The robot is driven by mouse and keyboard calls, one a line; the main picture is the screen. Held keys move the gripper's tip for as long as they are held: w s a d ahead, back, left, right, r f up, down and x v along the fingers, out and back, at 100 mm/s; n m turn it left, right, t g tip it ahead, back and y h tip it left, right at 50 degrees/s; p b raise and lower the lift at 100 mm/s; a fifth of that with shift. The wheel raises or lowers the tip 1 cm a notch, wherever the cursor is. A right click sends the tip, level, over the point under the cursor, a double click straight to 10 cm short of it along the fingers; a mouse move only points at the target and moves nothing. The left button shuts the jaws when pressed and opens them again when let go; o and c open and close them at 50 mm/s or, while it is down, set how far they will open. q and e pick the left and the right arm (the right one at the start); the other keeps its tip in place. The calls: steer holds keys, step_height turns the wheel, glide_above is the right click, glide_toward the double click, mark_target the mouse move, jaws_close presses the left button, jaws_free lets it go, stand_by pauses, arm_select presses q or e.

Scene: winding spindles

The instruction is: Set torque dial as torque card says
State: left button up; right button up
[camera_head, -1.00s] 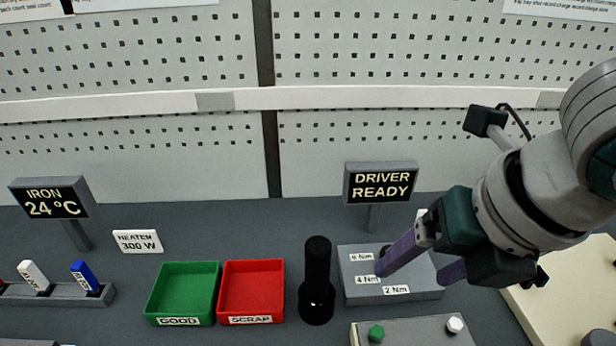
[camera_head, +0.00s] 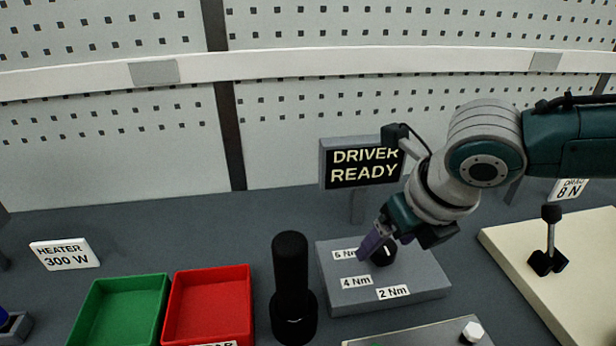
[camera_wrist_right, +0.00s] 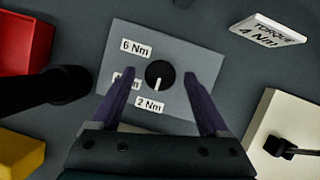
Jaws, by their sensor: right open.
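The torque dial is a black round knob (camera_head: 384,252) with a white pointer line, on a grey box (camera_head: 430,284) labelled 6 Nm, 4 Nm and 2 Nm. In the right wrist view the knob (camera_wrist_right: 160,73) has its pointer towards the 2 Nm label (camera_wrist_right: 150,104); a finger partly covers the 4 Nm label. The torque card (camera_wrist_right: 266,32), at that view's top right, reads 4 Nm. My right gripper (camera_head: 388,243) is open, its fingers on either side of the knob with visible gaps in the wrist view (camera_wrist_right: 161,75). My left gripper is out of view.
A black upright cylinder (camera_head: 291,285) stands left of the dial box. The DRIVER READY sign (camera_head: 362,165) stands behind it. Red (camera_head: 208,307) and green (camera_head: 118,310) bins are further left. A cream board with a black lever (camera_head: 548,255) lies to the right.

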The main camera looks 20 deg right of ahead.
steer(key=shift+w+f, duration=0.1)
steer(key=shift+f, duration=0.1)
jaws_close()
stand_by(0.6)
